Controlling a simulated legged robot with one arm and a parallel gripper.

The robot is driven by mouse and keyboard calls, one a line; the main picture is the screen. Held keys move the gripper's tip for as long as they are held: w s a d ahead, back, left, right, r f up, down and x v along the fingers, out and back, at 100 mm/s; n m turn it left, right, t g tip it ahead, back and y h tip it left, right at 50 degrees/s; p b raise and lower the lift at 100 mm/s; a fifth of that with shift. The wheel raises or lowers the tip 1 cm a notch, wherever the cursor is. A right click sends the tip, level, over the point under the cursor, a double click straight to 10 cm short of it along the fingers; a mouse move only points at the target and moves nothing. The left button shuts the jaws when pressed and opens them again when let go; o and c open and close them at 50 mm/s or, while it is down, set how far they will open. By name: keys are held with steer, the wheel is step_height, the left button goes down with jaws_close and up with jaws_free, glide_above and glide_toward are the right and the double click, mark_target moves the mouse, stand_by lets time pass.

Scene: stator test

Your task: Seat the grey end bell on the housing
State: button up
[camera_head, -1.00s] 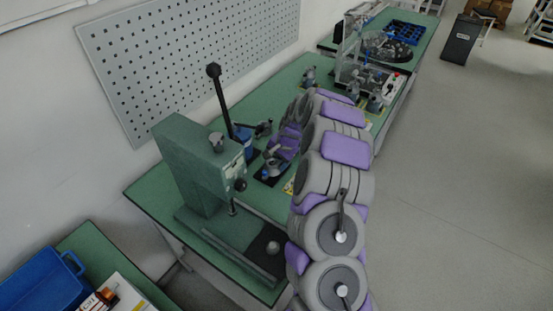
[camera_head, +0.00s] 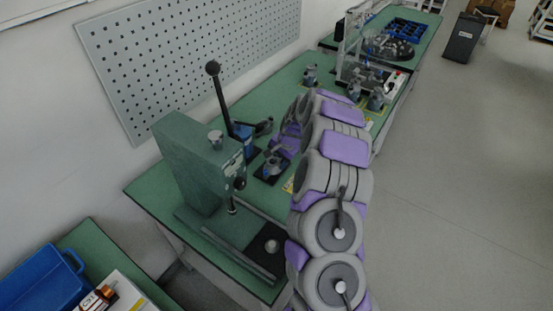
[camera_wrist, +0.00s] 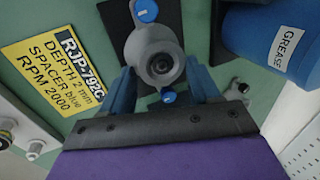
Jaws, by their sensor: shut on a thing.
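In the wrist view, my gripper (camera_wrist: 160,88) has its two blue fingers on either side of a grey round part, which looks like the end bell (camera_wrist: 142,45), with a dark bore at its middle. It is seen end-on and hides what is directly behind it. A black pad (camera_wrist: 194,22) with blue round spots close to the part lies behind. I cannot tell whether the part touches a housing. In the head view, my gripper (camera_head: 276,154) is low over the bench, at a grey-and-blue assembly (camera_head: 271,168) on a black pad; the arm partly covers this area.
A green press (camera_head: 195,165) with a tall lever stands left of my arm on the green bench (camera_head: 150,190). A blue grease can (camera_wrist: 275,38) is close at right in the wrist view. A yellow label (camera_wrist: 58,68) lies at left. More grey parts (camera_head: 375,98) stand farther back.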

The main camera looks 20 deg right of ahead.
steer(key=shift+s+d+f, duration=0.1)
steer(key=shift+s+f, duration=0.15)
steer(key=shift+f, duration=0.05)
steer(key=shift+r, duration=0.1)
steer(key=shift+d+r+p, duration=0.15)
steer(key=shift+r+p, duration=0.45)
steer(key=shift+r, duration=0.15)
steer(key=c, duration=0.4)
steer(key=shift+w+d+r+p, duration=0.15)
steer(key=shift+r+p, duration=0.5)
steer(key=shift+r, duration=0.45)
steer(key=shift+c, duration=0.2)
steer(key=shift+a+r, duration=0.2)
steer(key=shift+r, duration=0.05)
steer(key=shift+a, duration=0.1)
